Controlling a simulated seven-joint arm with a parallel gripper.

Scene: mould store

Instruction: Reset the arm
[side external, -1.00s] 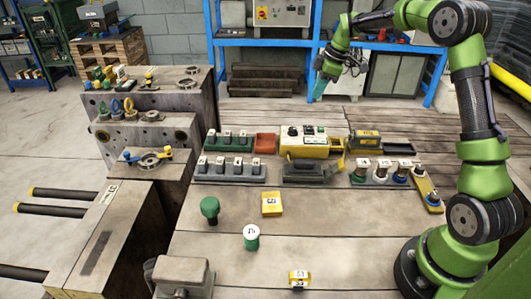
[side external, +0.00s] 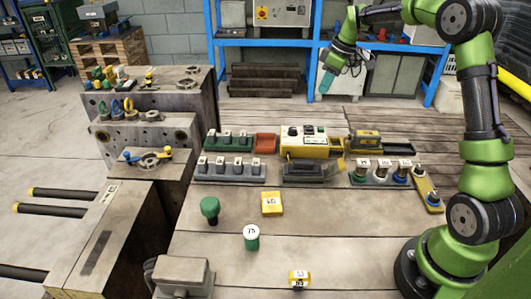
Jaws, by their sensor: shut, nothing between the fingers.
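My gripper (side external: 326,84) is at the end of my green arm, at the upper right of the side external view. It is shut and empty, with its teal fingers pointing down. It hangs above the far part of the wooden table (side external: 350,222), in front of the blue shelving, apart from everything on the table.
On the table stand a yellow-topped machine (side external: 308,142), a grey rack of dark blocks (side external: 230,172), a rack of white-topped pieces (side external: 382,174), a green knob (side external: 210,208), a green-and-white piece (side external: 251,237), a yellow block (side external: 271,203) and a small yellow piece (side external: 298,279). Stepped metal moulds (side external: 150,135) stand left.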

